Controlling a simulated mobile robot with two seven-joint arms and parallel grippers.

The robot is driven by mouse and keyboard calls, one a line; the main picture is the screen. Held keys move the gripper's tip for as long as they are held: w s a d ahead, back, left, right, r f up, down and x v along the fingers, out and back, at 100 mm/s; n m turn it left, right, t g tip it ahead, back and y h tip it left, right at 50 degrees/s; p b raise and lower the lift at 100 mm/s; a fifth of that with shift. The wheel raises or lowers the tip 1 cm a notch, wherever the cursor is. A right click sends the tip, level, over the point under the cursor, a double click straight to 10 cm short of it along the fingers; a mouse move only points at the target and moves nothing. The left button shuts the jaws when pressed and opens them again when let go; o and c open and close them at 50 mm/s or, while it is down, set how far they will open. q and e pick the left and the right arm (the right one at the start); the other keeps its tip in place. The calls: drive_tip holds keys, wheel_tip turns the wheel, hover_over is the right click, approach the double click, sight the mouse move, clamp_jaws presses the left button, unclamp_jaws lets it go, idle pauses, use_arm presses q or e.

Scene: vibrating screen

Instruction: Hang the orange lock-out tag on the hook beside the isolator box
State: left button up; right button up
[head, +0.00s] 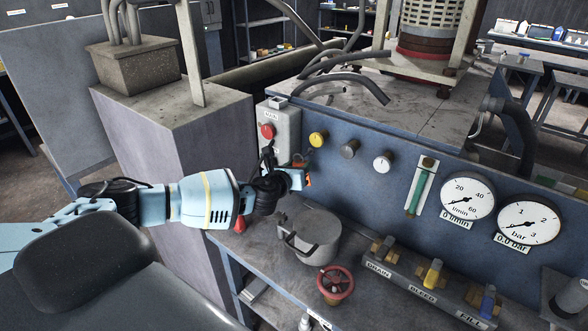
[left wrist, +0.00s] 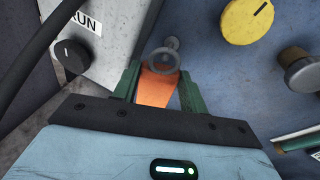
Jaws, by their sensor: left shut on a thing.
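The orange lock-out tag (left wrist: 155,88) is between the green fingers of my left gripper (left wrist: 160,78), which is shut on it. A grey ring (left wrist: 165,60) shows at the tag's top end, and a grey hook (left wrist: 172,43) on the blue panel shows right behind it. I cannot tell whether the ring is around the hook or only in front of it. In the head view, my left gripper (head: 299,178) is just below and right of the grey isolator box (head: 286,122) and hides the hook; a bit of orange shows at its tip. My right gripper is not in view.
Yellow (head: 318,139), black and white knobs sit on the blue panel to the right, then gauges (head: 468,199). A grey cabinet (head: 175,140) stands left.

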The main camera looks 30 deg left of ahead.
use_arm(q)
drive_tip(key=shift+w+d+f, duration=0.1)
drive_tip(key=shift+w+d, duration=0.05)
drive_tip(key=shift+w, duration=1.4)
drive_tip(key=shift+w+f, duration=0.55)
drive_tip(key=shift+w, duration=0.05)
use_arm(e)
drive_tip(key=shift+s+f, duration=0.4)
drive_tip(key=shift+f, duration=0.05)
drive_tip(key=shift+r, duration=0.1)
use_arm(q)
drive_tip(key=o, duration=1.1)
